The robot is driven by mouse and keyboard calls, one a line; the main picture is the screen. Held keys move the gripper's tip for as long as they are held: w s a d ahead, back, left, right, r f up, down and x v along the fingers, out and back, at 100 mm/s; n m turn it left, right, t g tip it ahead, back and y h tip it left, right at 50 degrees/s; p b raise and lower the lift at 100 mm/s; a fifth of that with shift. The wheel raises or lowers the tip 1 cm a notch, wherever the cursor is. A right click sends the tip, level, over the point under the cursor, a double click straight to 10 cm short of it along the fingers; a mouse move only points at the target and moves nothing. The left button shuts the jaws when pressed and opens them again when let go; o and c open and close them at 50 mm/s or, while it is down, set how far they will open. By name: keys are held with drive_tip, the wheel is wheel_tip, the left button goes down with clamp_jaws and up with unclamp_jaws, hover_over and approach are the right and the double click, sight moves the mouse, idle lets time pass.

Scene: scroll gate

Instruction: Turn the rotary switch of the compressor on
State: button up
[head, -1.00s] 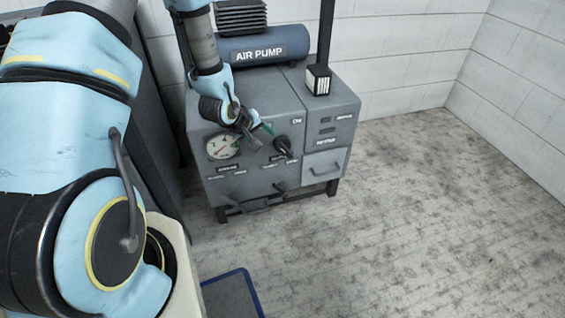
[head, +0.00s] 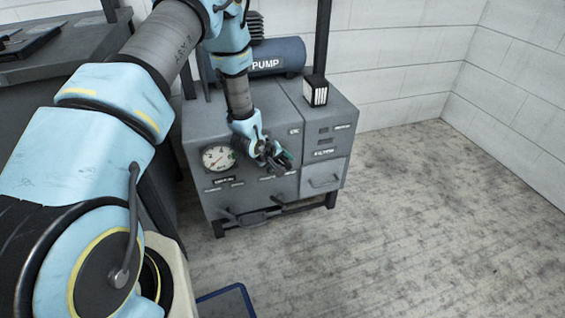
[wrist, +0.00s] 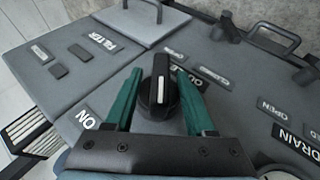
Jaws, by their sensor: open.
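The compressor is a grey cabinet (head: 225,120) with a blue air pump tank on top. Its rotary switch (wrist: 160,88) is a round black knob with a raised grip and a white mark, pointing up in the wrist view. An ON label (wrist: 88,120) lies to its lower left. My gripper (wrist: 158,78) is open, its green fingers on either side of the knob. I cannot tell whether they touch it. In the head view my gripper (head: 280,160) is at the cabinet's front and hides the knob.
A round gauge (head: 218,157) is left of my gripper. Handles and labels, including DRAIN (wrist: 296,140), lie on the panel around the switch. A drawer front with a handle (head: 324,181) is to the right. The floor at right is clear.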

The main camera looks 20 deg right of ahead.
clamp_jaws()
idle(0.5)
